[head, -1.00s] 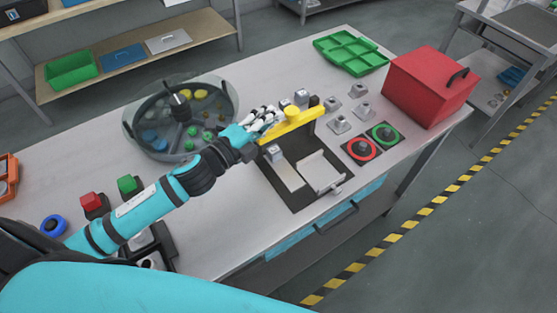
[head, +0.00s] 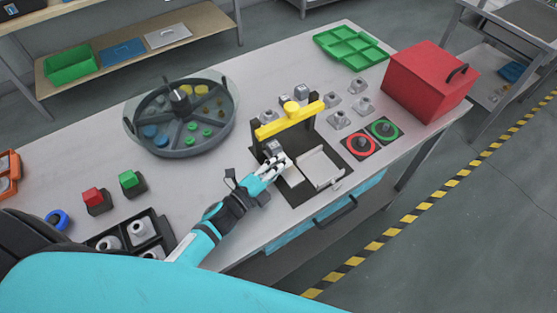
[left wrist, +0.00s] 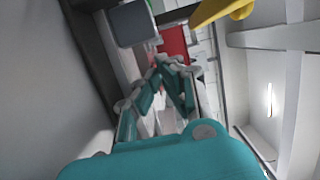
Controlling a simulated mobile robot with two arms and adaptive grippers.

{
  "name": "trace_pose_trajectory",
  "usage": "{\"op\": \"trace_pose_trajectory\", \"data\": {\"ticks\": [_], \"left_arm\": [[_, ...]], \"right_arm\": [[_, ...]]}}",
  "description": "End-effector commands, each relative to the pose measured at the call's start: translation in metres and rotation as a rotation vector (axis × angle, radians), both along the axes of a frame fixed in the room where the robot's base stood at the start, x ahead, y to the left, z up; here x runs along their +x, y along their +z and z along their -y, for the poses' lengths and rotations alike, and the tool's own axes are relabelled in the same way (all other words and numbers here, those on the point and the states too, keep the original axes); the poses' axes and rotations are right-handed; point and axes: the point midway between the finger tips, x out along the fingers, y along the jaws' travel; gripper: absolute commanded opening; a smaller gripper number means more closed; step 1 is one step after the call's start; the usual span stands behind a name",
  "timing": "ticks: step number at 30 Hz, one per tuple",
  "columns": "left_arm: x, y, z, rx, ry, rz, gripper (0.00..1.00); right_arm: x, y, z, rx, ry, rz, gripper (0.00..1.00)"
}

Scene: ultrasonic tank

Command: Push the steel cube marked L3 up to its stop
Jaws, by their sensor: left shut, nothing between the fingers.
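A small steel cube (head: 271,147) sits in the black fixture, at the near side of the yellow-topped frame (head: 289,119). No marking can be read on it, so I cannot confirm that it is L3. My left gripper (head: 281,161) is shut and empty, low over the fixture just on the near side of this cube; whether it touches the cube I cannot tell. In the left wrist view the shut fingers (left wrist: 172,72) show, with a grey block (left wrist: 131,23) and part of the yellow bar (left wrist: 222,10) beyond. The stop cannot be made out. My right gripper is not in view.
A light plate (head: 320,168) lies in the fixture to the right. Several grey blocks (head: 339,120) stand behind and right. A round divided tank (head: 187,155) is at left, a red box (head: 430,83) at right. Bare table lies left of the fixture.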

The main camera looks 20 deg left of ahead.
Motion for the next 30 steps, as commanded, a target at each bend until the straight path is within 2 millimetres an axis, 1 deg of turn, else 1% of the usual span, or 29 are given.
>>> {"op": "trace_pose_trajectory", "data": {"ticks": [1, 4, 14, 20, 30], "left_arm": [[0.004, 0.006, -0.004, 0.002, 0.001, 0.002, 0.00], [0.006, 0.004, -0.007, 0.002, 0.001, 0.001, 0.00], [0.007, 0.003, -0.009, 0.002, 0.001, 0.001, 0.00], [0.018, 0.002, -0.022, 0.004, 0.001, 0.003, 0.00], [0.018, 0.002, -0.024, 0.003, 0.005, -0.002, 0.00]], "right_arm": [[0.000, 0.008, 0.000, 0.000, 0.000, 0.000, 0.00], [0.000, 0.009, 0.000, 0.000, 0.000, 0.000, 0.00], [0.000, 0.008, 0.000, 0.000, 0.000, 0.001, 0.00], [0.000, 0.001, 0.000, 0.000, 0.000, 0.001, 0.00], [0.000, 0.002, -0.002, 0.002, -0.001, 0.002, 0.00]]}}
